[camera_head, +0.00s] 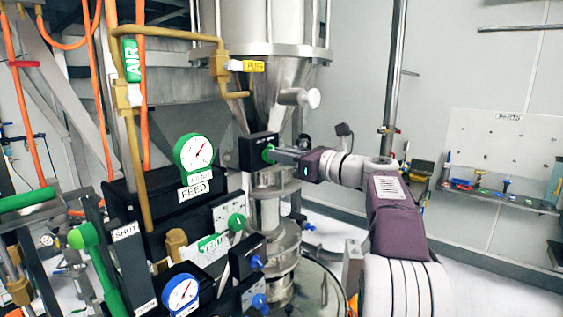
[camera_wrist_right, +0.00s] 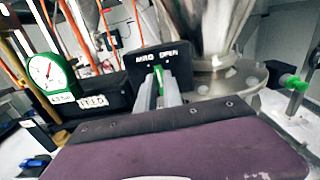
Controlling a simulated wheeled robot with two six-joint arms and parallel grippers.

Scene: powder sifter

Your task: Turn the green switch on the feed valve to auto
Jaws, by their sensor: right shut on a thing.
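The feed valve's black switch box (camera_head: 258,150) sits in front of the steel hopper's lower neck. In the right wrist view the box (camera_wrist_right: 148,60) carries white lettering, with OPEN readable on the right and a less clear word, like AUTO, on the left. The green switch (camera_head: 267,153) is on its face and also shows in the right wrist view (camera_wrist_right: 159,74). My right gripper (camera_head: 280,155) is shut on the green switch, its fingers (camera_wrist_right: 162,90) on either side of it. The fingers hide part of the switch, so its exact setting is unclear. My left gripper is not in view.
A green-rimmed FEED gauge (camera_head: 193,153) stands left of the box. Below are a blue gauge (camera_head: 180,294) and a VENT switch plate (camera_head: 215,242). A large green lever (camera_head: 95,255) stands at left. A tool shelf (camera_head: 500,196) is on the right wall.

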